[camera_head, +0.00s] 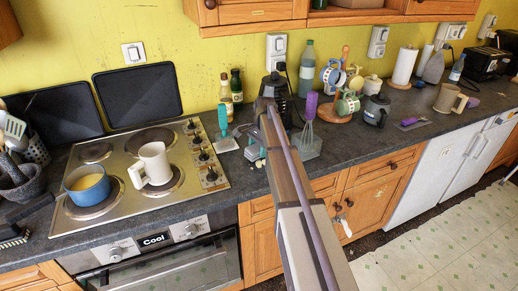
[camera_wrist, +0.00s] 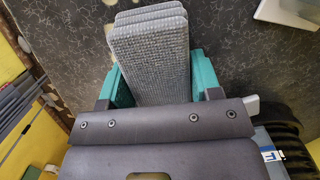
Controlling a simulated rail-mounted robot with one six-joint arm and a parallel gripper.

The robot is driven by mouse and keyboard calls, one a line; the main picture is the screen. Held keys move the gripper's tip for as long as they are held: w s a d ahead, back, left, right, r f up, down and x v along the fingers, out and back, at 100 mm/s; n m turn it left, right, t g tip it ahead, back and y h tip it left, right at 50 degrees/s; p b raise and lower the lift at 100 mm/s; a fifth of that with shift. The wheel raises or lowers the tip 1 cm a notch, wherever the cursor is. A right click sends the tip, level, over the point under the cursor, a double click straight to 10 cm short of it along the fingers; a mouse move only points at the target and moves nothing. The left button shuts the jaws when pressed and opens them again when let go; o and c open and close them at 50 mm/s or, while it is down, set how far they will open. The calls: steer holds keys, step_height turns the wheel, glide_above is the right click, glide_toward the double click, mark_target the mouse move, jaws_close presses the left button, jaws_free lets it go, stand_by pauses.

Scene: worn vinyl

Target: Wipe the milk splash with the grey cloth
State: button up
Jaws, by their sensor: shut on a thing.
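The grey cloth (camera_wrist: 150,52) is a folded, ribbed-looking pad in the wrist view. My gripper (camera_wrist: 158,78) has its teal fingers closed on either side of the cloth, which sticks out past them over the dark speckled counter. I cannot tell whether the cloth touches the counter. Small pale patches show on the counter left of the cloth; I cannot tell whether they are the milk splash. In the head view my arm reaches over the counter right of the hob and hides much of the area around the gripper.
A steel hob (camera_head: 119,196) with a white mug (camera_head: 156,162) and a blue pot (camera_head: 87,186) is at left. A mug tree (camera_head: 337,110), green bottle (camera_head: 307,70) and paper towel roll (camera_head: 404,66) stand behind and right. The yellow wall (camera_head: 200,50) bounds the counter.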

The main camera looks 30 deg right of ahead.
steer(key=shift+f+b, duration=0.85)
steer(key=shift+f, duration=0.05)
stand_by(0.8)
steer(key=shift+s+a, duration=0.15)
steer(key=shift+s, duration=3.6)
steer(key=shift+w, duration=0.15)
steer(key=shift+w, duration=3.65)
